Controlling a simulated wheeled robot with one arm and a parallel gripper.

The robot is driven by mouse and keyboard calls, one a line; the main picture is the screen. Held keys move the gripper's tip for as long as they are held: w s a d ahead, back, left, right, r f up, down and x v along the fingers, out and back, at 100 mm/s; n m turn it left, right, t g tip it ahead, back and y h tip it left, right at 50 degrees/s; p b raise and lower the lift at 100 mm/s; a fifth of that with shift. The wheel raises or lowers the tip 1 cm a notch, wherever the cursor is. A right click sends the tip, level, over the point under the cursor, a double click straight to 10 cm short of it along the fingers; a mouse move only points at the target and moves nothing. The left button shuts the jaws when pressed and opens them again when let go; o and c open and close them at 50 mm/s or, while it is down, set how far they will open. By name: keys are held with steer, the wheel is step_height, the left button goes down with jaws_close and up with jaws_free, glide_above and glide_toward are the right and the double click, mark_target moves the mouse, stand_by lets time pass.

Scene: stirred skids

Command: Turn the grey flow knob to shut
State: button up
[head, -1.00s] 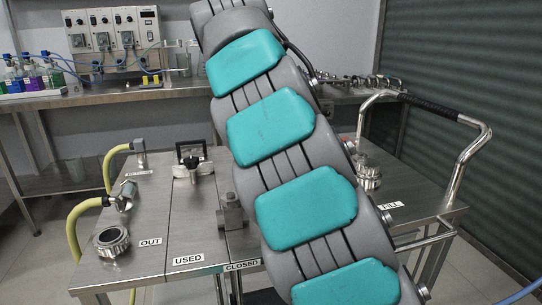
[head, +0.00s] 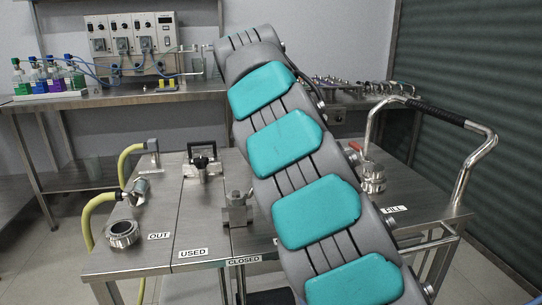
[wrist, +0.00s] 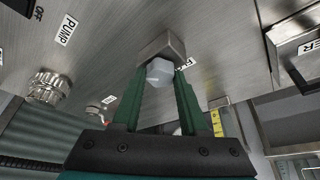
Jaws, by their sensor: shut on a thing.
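In the wrist view, the grey flow knob (wrist: 160,70) is a small, light grey faceted piece on a square metal block (wrist: 162,47). The block stands on a brushed steel panel. My gripper (wrist: 161,82) has dark green fingers, one on each side of the knob, and is shut on it. A white label starting with "FL" (wrist: 186,63) is partly hidden behind the block and right finger. The knob's marking for open or shut does not show. In the head view, my arm covers the middle and my gripper is hidden.
In the wrist view, a "PUMP" label (wrist: 66,29), a knurled metal cap (wrist: 48,86) and a dark-edged handle (wrist: 300,70) surround the block. In the head view, a steel skid (head: 150,262) carries fittings, yellow hoses (head: 92,212) and a tall push handle (head: 478,160).

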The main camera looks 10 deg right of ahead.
jaws_close()
steer(key=shift+w+a+m, duration=0.1)
steer(key=shift+a+m, duration=0.05)
steer(key=shift+m, duration=0.45)
steer(key=shift+r+m+g, duration=0.25)
steer(key=shift+m+g, duration=0.05)
steer(key=shift+m, duration=0.2)
steer(key=shift+f+m+h, duration=0.15)
steer(key=shift+m+h, duration=0.15)
steer(key=shift+m, duration=0.2)
steer(key=o, duration=0.8)
jaws_free()
steer(key=shift+f+g, duration=0.1)
steer(key=shift+g, duration=0.2)
steer(key=shift+c, duration=0.2)
